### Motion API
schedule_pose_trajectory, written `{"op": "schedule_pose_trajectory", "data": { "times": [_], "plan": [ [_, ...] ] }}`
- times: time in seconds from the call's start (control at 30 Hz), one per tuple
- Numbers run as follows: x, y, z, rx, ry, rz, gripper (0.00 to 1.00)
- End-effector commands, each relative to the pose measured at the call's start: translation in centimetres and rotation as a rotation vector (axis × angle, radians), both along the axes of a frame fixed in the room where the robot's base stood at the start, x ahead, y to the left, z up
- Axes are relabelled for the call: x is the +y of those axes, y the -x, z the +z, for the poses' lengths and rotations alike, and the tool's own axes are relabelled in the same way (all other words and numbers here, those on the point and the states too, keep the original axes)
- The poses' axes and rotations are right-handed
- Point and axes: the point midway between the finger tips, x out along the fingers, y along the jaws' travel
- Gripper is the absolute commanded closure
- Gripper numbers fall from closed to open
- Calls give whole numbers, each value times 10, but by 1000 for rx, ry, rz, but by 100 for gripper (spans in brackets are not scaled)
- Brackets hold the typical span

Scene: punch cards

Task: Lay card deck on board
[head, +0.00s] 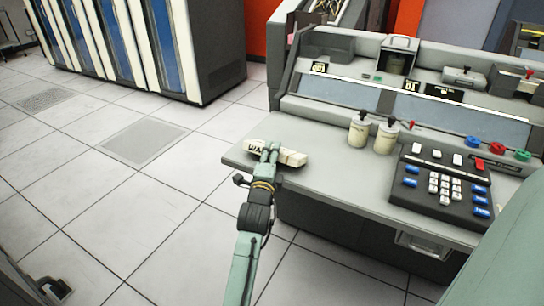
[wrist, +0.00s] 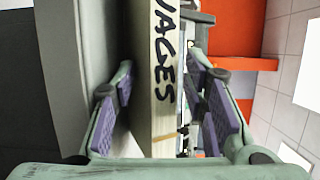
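The card deck (head: 291,157) is a long cream block with dark handwriting on its side. It lies at the left front corner of the grey console desk top (head: 322,178). In the wrist view the deck (wrist: 158,80) stands between my fingers, and the writing reads "WAGES" in part. My gripper (head: 268,150) reaches over the deck from the front. In the wrist view its purple-padded fingers (wrist: 165,100) are spread on both sides, with a narrow gap visible at the right finger. Contact at the left finger is unclear. I cannot tell which surface is the board.
Two cream canisters (head: 372,134) stand right of the deck. A dark keypad panel (head: 443,185) with white and blue keys lies further right. Free desk top shows between deck and canisters. Tall blue-and-white cabinets (head: 130,45) stand at the back left; the tiled floor is open.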

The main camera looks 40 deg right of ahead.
Motion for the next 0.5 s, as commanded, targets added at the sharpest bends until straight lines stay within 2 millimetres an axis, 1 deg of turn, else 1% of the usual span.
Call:
{"op": "schedule_pose_trajectory", "data": {
  "times": [0.03, 0.13, 0.23, 0.5],
  "plan": [
    [0, 0, -4, 7, -5, 0, 56],
    [3, 3, -5, 9, -4, 1, 56],
    [12, 10, -5, 11, -2, 2, 56],
    [51, 44, -3, 10, 2, 2, 56]
  ]
}}
